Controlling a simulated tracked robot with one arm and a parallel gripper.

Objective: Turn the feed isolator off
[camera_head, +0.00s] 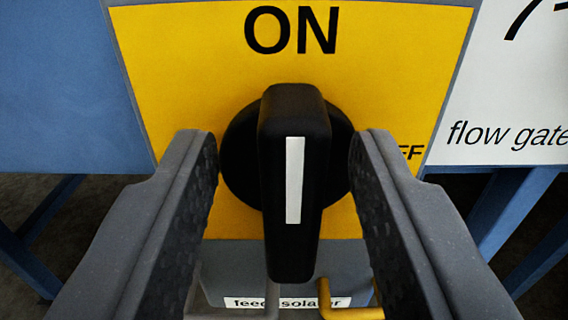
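The feed isolator has a yellow plate (400,60) with "ON" printed at the top and the end of "OFF" showing at its right edge. Its black rotary handle (292,255) stands upright in the picture, with a white line (294,180) running vertically, in line with "ON". My gripper (284,150) is open, with one finger on each side of the handle. There are visible gaps between both fingers and the handle. The right finger hides part of the "OFF" lettering. The handle's lower end overlaps the label (245,302), which reads partly as "feed isolator".
A white panel (510,95) with "flow gate" lettering is at the right. A blue panel (60,85) is at the left. Blue frame legs (510,200) stand below. A yellow bent bar (350,313) and a grey one (230,314) lie beneath the plate.

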